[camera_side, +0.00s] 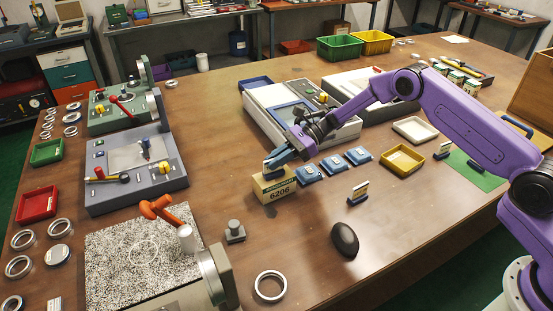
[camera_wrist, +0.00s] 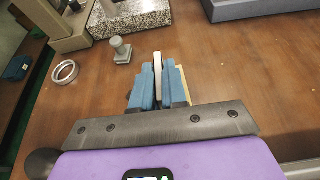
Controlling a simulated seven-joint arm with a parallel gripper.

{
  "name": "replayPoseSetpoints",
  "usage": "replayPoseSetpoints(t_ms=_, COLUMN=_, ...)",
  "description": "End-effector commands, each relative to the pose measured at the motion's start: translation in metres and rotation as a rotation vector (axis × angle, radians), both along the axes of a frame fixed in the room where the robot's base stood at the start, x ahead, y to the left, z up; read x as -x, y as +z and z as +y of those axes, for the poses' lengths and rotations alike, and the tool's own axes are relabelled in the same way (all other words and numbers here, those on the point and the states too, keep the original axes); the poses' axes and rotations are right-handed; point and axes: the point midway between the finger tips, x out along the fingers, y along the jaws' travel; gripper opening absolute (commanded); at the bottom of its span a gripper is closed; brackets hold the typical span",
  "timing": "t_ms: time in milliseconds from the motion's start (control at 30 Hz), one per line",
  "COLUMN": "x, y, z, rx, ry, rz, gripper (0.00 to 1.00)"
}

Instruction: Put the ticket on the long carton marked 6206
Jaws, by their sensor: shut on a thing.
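The long carton marked 6206 (camera_side: 281,192) is tan with a green band and stands on the brown table. My gripper (camera_side: 277,160) is just above its top in the side view. In the wrist view, the blue fingers (camera_wrist: 160,88) are shut on a thin pale piece, seen edge-on, which looks like the ticket (camera_wrist: 158,62). A tan strip of the carton (camera_wrist: 184,82) shows beside the right finger. In the side view the fingers mostly hide the ticket, and I cannot tell whether it touches the carton.
Several blue-and-white blocks (camera_side: 333,165) stand right of the carton. A grey knobbed piece (camera_side: 235,232) stands front left. A grey-white machine (camera_side: 265,115) is behind.

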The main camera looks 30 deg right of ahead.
Motion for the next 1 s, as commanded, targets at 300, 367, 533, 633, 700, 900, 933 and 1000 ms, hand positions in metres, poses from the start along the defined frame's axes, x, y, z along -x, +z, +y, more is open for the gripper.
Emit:
replayPoseSetpoints(t_ms=300, x=0.0, y=-0.002, z=0.0, rx=0.0, ry=0.0, rz=-0.001, gripper=0.25)
replayPoseSetpoints(t_ms=367, x=0.0, y=-0.002, z=0.0, rx=0.0, ry=0.0, rz=-0.001, gripper=0.38)
replayPoseSetpoints(t_ms=533, x=0.0, y=-0.002, z=0.0, rx=0.0, ry=0.0, rz=0.0, gripper=0.38)
replayPoseSetpoints(t_ms=633, x=0.0, y=-0.001, z=0.0, rx=0.0, ry=0.0, rz=0.0, gripper=0.38)
replayPoseSetpoints(t_ms=700, x=0.0, y=0.001, z=0.0, rx=0.0, ry=0.0, rz=-0.001, gripper=0.38)
replayPoseSetpoints(t_ms=900, x=-0.001, y=0.011, z=-0.024, rx=0.001, ry=-0.004, rz=-0.002, gripper=0.38)
replayPoseSetpoints(t_ms=933, x=-0.001, y=0.013, z=-0.03, rx=0.0, ry=-0.004, rz=-0.002, gripper=0.38)
replayPoseSetpoints(t_ms=1000, x=-0.001, y=0.018, z=-0.043, rx=0.0, ry=-0.004, rz=-0.002, gripper=0.38)
